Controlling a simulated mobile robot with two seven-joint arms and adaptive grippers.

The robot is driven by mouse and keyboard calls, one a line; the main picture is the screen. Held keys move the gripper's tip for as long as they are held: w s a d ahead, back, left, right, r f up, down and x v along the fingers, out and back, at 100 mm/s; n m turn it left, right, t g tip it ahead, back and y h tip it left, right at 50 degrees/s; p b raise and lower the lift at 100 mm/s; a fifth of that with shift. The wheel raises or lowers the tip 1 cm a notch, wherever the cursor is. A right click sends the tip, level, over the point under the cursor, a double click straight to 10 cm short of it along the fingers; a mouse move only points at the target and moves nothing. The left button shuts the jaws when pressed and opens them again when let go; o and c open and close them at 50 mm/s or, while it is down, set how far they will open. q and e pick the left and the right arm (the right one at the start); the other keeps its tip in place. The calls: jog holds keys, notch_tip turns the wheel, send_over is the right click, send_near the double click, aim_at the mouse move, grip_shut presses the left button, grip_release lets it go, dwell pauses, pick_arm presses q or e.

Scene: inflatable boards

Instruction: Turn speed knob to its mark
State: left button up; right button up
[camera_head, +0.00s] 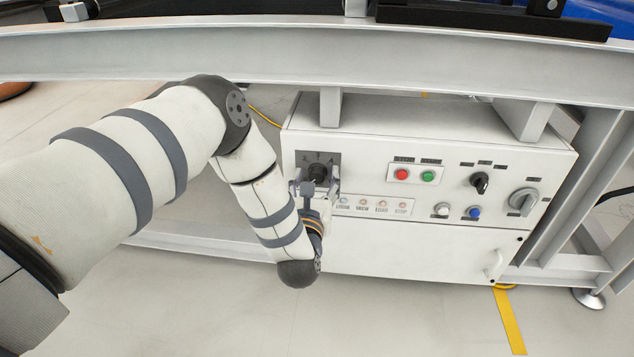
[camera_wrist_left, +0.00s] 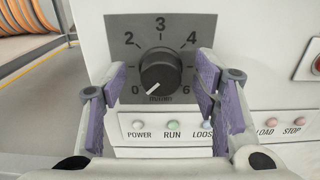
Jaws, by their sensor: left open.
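The speed knob (camera_wrist_left: 160,74) is a round black dial on a grey scale plate (camera_wrist_left: 183,26) in the left wrist view. Its white pointer line slants to the lower left, towards the 0. The numbers 0, 2, 3, 4 and 6 show; the fingers cover parts of the plate's sides. No separate target mark can be made out. In the head view the knob (camera_head: 318,172) sits at the control box's upper left. My left gripper (camera_head: 317,180) is in front of it, open, with purple-padded fingers (camera_wrist_left: 161,80) on either side of the knob, apart from it. My right gripper is not in view.
The white control box (camera_head: 420,258) hangs under a grey beam (camera_head: 330,52). Below the knob is a row of indicator lights (camera_head: 383,206). Red (camera_head: 402,174) and green (camera_head: 428,176) buttons, a black selector (camera_head: 479,182) and a grey rotary switch (camera_head: 522,201) are to the right.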

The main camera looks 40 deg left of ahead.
pick_arm(q)
jog(key=shift+c, duration=0.2)
jog(key=c, duration=1.1)
jog(key=shift+c, duration=0.2)
